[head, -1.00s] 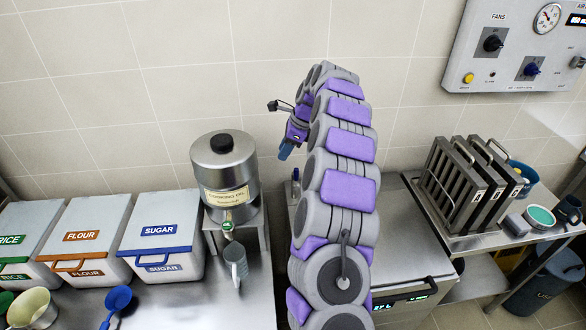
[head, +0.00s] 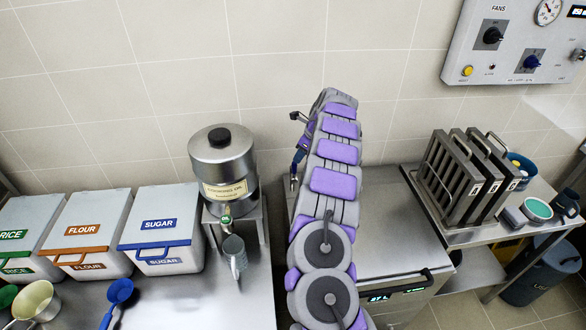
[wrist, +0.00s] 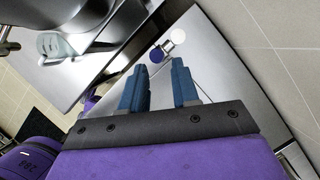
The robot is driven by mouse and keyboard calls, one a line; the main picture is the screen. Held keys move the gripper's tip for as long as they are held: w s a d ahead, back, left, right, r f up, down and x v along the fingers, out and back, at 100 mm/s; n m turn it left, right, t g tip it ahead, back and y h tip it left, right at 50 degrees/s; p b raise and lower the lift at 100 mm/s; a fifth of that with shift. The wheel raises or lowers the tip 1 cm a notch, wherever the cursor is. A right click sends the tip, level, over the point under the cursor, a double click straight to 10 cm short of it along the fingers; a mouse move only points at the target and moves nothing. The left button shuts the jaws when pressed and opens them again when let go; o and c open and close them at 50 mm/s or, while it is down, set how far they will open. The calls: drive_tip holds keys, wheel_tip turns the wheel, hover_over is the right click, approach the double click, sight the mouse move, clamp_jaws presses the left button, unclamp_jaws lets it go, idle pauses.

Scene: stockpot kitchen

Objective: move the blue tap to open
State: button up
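In the wrist view, a small blue round knob (wrist: 178,36) beside a white disc stands over the steel surface, just beyond my fingertips. It looks like the blue tap, but its open or closed position cannot be told. My gripper (wrist: 162,74) has its two blue fingers apart with nothing between them. In the head view my gripper (head: 293,182) points down over the steel unit right of the oil urn, and the blue tap cannot be made out there.
A cooking oil urn (head: 223,165) with a green-marked tap stands on a steel stand at left. A grey jug (head: 235,253) is below it. Flour (head: 90,230) and sugar (head: 163,228) bins are further left. A rack of slotted panels (head: 463,175) is at right. A control panel (head: 515,45) hangs on the wall.

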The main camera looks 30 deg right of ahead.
sight(293, 166)
drive_tip(key=x, duration=0.7)
drive_tip(key=shift+w+a+f+b, duration=0.15)
drive_tip(key=shift+a+b, duration=0.15)
drive_tip(key=shift+f, duration=0.35)
drive_tip(key=shift+d, duration=0.1)
clamp_jaws()
drive_tip(key=shift+r, duration=0.1)
